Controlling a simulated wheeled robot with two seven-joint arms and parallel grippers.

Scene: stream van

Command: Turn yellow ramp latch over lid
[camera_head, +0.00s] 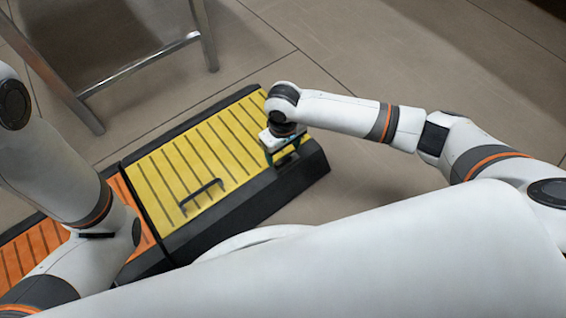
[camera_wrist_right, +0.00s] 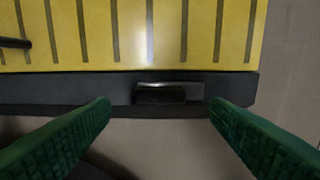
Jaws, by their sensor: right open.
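The yellow ramp lid (camera_head: 215,140) is ribbed with dark strips and set in a black frame; it also fills the top of the right wrist view (camera_wrist_right: 170,30). The latch (camera_wrist_right: 160,93), a small dark piece with a shiny upper edge, sits on the black front edge of the yellow ramp. My right gripper (camera_head: 284,157) is over the right end of that edge, pointing down. In the right wrist view its green fingers (camera_wrist_right: 160,106) are open, one on each side of the latch, with gaps. In the head view the gripper mostly hides the latch. My left gripper is out of view.
A black handle (camera_head: 202,194) stands on the yellow lid. An orange ribbed ramp (camera_head: 130,205) adjoins it at left, partly behind my left arm. A metal-legged stool or chair (camera_head: 140,65) stands behind. The tiled floor at right (camera_head: 400,60) is clear.

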